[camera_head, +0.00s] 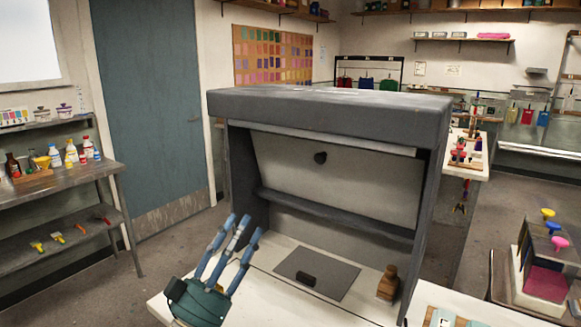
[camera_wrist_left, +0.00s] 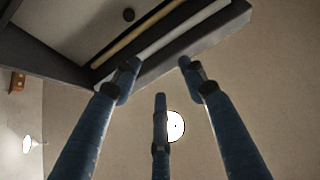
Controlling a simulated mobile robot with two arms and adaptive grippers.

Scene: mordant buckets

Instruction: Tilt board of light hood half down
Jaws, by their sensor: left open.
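The light hood (camera_head: 330,108) is a dark grey open-fronted box on a pale bench. Its board (camera_head: 335,185) is a light panel inside, leaning at a slant, with a dark round knob (camera_head: 320,157) near its upper middle. The knob also shows at the top of the left wrist view (camera_wrist_left: 128,14). My left gripper (camera_head: 243,226) is open and empty, with three blue fingers pointing up in front of the hood's lower left opening. It is apart from the board and knob. The wrist view shows the hood's underside above the fingertips (camera_wrist_left: 158,75). My right gripper is not in view.
A dark bar (camera_head: 335,215) crosses below the board. Shelves with bottles (camera_head: 70,152) stand left; a stack with colored knobs (camera_head: 548,245) stands right.

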